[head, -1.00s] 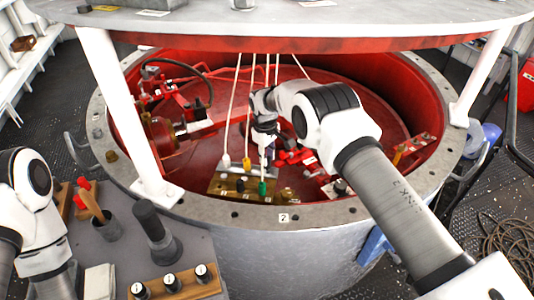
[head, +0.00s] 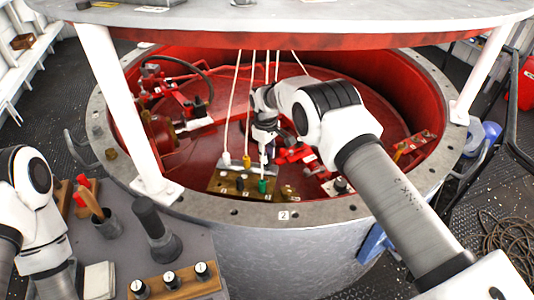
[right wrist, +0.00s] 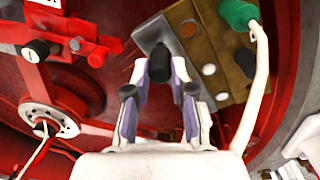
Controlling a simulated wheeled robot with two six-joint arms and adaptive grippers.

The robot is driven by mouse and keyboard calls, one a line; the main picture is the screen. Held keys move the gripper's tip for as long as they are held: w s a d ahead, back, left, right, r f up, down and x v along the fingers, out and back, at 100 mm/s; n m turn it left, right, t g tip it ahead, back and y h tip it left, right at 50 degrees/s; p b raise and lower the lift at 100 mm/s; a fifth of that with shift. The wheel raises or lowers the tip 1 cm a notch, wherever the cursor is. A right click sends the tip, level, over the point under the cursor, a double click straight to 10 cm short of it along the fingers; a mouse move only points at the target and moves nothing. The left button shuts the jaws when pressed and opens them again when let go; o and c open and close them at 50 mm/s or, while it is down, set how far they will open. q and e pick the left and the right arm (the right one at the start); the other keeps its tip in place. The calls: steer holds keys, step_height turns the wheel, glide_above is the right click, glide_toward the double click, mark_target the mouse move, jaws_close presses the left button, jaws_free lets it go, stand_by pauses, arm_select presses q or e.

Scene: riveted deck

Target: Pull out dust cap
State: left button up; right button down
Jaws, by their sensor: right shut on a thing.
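A black dust cap (right wrist: 160,63) sits between the two finger pads of my right gripper (right wrist: 159,78) in the right wrist view. The gripper is shut on it. A grey block lies right behind the cap, and I cannot tell whether the two touch. In the head view my right gripper (head: 264,160) points down at the brass connector panel (head: 219,184) inside the red well, and the cap is hard to make out there. My left gripper is out of view; only part of that arm shows at the left.
A green plug (right wrist: 238,14) with a white cable stands close beside the gripper. It also shows in the head view (head: 263,186), near a yellow plug (head: 247,162). Several white cables hang from above. The well's grey bolted rim (head: 330,210) and white posts (head: 117,110) surround the space.

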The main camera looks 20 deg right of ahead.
steer(key=shift+f+b, duration=0.8)
steer(key=shift+f, duration=0.3)
steer(key=c, duration=0.9)
jaws_free()
step_height(320, 180, up, 8)
steer(key=shift+s+a+f, duration=0.1)
steer(key=shift+a+f, duration=0.05)
steer(key=shift+f, duration=0.05)
